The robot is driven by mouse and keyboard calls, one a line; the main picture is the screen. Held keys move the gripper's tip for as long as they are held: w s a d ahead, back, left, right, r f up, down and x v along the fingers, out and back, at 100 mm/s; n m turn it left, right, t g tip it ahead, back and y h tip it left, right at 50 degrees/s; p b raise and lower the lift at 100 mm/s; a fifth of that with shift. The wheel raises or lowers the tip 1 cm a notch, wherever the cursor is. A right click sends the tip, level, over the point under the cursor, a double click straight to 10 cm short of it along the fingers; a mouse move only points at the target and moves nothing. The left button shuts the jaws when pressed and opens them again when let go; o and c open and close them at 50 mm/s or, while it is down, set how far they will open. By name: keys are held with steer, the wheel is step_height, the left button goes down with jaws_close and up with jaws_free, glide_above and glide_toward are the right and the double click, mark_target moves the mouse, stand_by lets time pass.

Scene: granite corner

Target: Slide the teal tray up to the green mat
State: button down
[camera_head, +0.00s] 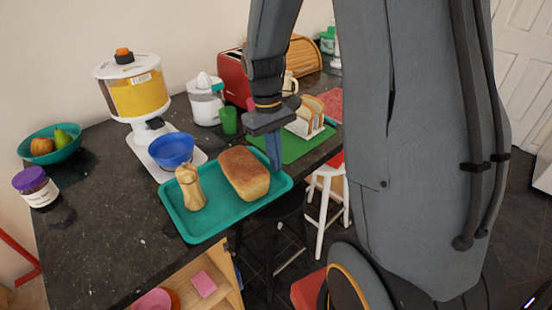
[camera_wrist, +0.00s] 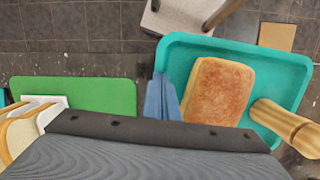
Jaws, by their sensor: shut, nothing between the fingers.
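The teal tray (camera_head: 222,222) lies on the dark counter and carries a bread loaf (camera_head: 244,172) and a wooden mill (camera_head: 190,188). The green mat (camera_head: 292,150) lies beyond its right end, with a toast rack (camera_head: 308,122) on it. In the wrist view, the tray (camera_wrist: 290,68) is right of the mat (camera_wrist: 95,92), with a narrow strip of counter between them. My gripper (camera_head: 274,166) is shut and empty, pointing down at the tray's mat-side end. Its fingers (camera_wrist: 161,98) overlap the tray's rim in the wrist view; I cannot tell whether they touch it.
A blue bowl (camera_head: 171,150) on a white appliance stands behind the tray. A green cup (camera_head: 228,120) and a white juicer (camera_head: 205,98) stand behind the mat-side end. The counter's front edge runs close along the tray. A white stool (camera_head: 326,192) stands below.

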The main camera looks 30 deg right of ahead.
mark_target(269, 165)
steer(key=w, duration=0.2)
steer(key=shift+w+a+f, duration=0.4)
